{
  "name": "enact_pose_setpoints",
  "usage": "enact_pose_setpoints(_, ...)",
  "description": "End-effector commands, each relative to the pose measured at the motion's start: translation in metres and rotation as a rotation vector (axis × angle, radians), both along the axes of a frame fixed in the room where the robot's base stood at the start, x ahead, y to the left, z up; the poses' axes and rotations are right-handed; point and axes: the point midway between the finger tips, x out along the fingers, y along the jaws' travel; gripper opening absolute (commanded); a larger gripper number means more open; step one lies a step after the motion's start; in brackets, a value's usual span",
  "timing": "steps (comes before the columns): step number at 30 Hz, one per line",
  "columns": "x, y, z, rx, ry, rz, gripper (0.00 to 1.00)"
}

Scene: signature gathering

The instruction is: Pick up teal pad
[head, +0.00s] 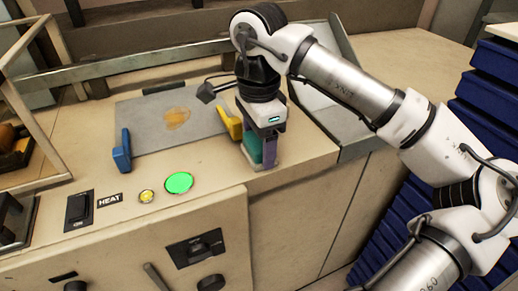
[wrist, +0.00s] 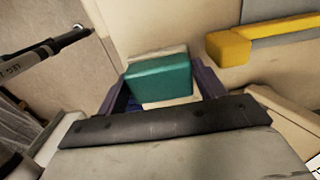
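The teal pad (head: 254,147) is at the right front corner of the tan counter, below my gripper (head: 259,152). In the wrist view the teal pad (wrist: 160,79) is a small block between the two purple fingers of my gripper (wrist: 160,80). One finger stands close along each side of it, with little or no gap showing. I cannot tell whether the fingers press on the pad. A pale strip shows along its far edge. The pad's underside is hidden, so I cannot tell whether it rests on the counter.
A yellow-handled tool (head: 231,122) lies just left of my gripper; its yellow handle (wrist: 228,48) is also in the wrist view. A grey plate (head: 150,115) with a brown stain and a blue handle (head: 122,152) lie farther left. A green button (head: 179,183) is in front.

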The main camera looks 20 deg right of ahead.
Motion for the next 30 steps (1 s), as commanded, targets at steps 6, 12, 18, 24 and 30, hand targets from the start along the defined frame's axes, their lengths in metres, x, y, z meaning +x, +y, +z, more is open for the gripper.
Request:
enact_pose_setpoints(6, 0.000, 0.000, 0.000, 0.000, 0.000, 0.000, 0.45)
enact_pose_setpoints(12, 0.000, 0.000, 0.001, 0.000, 0.000, 0.000, 0.44)
enact_pose_setpoints(18, 0.000, 0.000, 0.013, 0.000, -0.001, -0.001, 0.44)
enact_pose_setpoints(24, 0.000, 0.000, 0.045, 0.000, -0.002, -0.001, 0.44)
enact_pose_setpoints(30, 0.001, 0.000, 0.093, 0.000, -0.002, 0.000, 0.44)
